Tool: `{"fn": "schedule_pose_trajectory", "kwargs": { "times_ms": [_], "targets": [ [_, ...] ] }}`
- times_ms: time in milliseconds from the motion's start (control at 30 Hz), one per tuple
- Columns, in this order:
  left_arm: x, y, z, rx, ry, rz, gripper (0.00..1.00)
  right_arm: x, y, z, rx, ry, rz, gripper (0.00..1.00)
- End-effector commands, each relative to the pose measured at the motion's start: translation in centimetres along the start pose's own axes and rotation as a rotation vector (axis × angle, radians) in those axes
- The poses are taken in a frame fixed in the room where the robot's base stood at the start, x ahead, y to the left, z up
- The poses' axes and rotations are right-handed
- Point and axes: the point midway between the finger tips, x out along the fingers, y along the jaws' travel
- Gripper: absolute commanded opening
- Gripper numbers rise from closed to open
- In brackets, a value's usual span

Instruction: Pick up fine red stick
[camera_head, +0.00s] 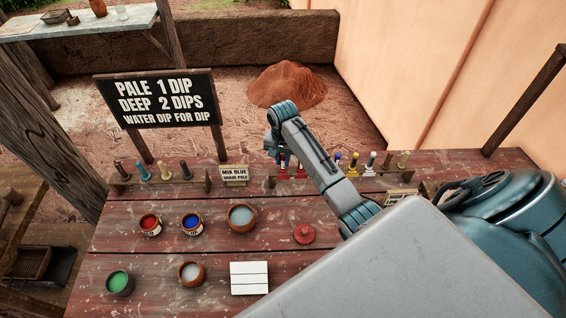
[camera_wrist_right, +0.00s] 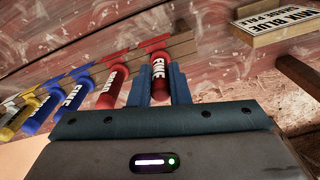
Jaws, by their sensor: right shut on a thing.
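A red stick marked FINE (camera_wrist_right: 160,68) stands in a wooden rack with coloured bands, between the two fingers of my right gripper (camera_wrist_right: 160,84). The fingers are shut on it. In the head view my right gripper (camera_head: 276,148) points down at the left end of the right rack, where red sticks (camera_head: 300,166) show beside my arm. A second red stick (camera_wrist_right: 112,88) stands beside the held one in the wrist view. Whether the held stick has lifted from the rack cannot be told. My left gripper is not in view.
Blue sticks (camera_wrist_right: 70,102) and yellow sticks stand along the same rack. A left rack (camera_head: 158,180) holds duller sticks. A small sign (camera_head: 234,176) stands between the racks. Red (camera_head: 150,224), blue (camera_head: 192,224) and green (camera_head: 119,283) pots, grey-filled bowls and a white tile (camera_head: 249,278) are nearer.

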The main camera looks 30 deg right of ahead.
Motion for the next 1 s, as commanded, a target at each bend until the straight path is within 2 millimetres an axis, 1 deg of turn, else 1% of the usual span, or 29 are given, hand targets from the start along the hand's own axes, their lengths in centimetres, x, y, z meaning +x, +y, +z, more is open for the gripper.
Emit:
{"fn": "schedule_pose_trajectory", "kwargs": {
  "times_ms": [33, 100, 167, 233, 367, 500, 533, 567, 733, 1000],
  "targets": [
    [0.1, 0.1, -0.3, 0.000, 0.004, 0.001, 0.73, 0.3, 0.2, 0.0, 0.001, -0.001, 0.004, 0.00],
    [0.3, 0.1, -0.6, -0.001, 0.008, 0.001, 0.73, 0.1, 0.2, 0.0, 0.001, 0.000, 0.004, 0.00],
    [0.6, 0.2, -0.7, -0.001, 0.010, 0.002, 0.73, -0.5, 0.1, -0.1, 0.001, 0.002, 0.002, 0.00],
    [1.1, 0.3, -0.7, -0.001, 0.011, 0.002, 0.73, -1.5, 0.1, -0.1, 0.000, 0.004, 0.001, 0.00],
    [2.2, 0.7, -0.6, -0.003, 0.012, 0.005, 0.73, -4.2, 0.0, -0.1, 0.000, 0.005, -0.001, 0.00],
    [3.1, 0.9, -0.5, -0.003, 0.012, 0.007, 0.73, -7.5, 0.1, -0.1, 0.000, 0.005, 0.000, 0.00],
    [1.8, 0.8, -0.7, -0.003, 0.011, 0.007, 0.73, -8.5, 0.1, 0.0, 0.001, 0.000, 0.003, 0.00],
    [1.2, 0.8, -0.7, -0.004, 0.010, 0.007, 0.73, -8.8, 0.1, 0.0, 0.001, -0.001, 0.004, 0.00],
    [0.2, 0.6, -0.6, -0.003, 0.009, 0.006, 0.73, -9.8, 0.1, 0.0, 0.001, -0.001, 0.004, 0.00],
    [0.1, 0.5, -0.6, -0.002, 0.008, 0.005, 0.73, -9.8, 0.1, 0.0, 0.001, -0.001, 0.004, 0.00]
  ]
}}
